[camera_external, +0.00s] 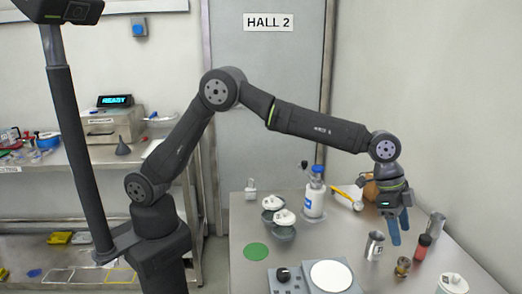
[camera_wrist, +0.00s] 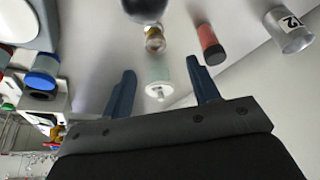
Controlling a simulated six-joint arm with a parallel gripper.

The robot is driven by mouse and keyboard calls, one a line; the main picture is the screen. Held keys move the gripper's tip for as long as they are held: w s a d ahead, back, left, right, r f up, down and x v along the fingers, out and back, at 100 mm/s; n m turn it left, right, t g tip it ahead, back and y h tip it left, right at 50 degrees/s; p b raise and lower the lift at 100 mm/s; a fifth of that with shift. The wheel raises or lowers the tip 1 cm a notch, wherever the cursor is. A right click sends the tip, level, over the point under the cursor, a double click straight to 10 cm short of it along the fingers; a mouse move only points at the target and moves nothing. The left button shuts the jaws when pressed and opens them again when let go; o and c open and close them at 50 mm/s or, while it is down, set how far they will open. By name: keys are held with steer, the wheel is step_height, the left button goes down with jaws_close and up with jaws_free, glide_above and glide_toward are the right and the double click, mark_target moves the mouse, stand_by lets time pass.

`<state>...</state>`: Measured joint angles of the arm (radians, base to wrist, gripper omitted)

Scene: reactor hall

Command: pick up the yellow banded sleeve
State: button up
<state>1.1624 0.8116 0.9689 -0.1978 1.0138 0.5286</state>
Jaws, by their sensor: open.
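A small piece with amber and yellow tones (camera_external: 402,267) stands at the right of the table in the external view. In the wrist view, a similar small amber and yellow piece (camera_wrist: 155,40) shows beyond the fingertips. It is the closest match to the yellow banded sleeve, but its band is too small to make out. My gripper (camera_external: 398,226) points down with its two blue fingers apart, above and behind that piece in the external view. In the wrist view, my gripper (camera_wrist: 162,70) is open with nothing clasped between its fingers.
A red cylinder with dark ends (camera_external: 423,247) and metal cylinders (camera_external: 375,246) (camera_external: 436,224) stand close by. A blue-capped bottle (camera_external: 315,195), a yellow-handled tool (camera_external: 347,198) and a hotplate (camera_external: 331,276) are further left.

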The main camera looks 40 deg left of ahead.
mark_target(404, 260)
steer(key=x, duration=0.4)
steer(key=shift+d+f, duration=0.15)
steer(key=shift+f, duration=0.15)
steer(key=shift+s+x, duration=0.15)
steer(key=shift+x, duration=1.15)
steer(key=shift+s+x, duration=0.15)
steer(key=shift+x, duration=1.15)
steer(key=c, duration=1.1)
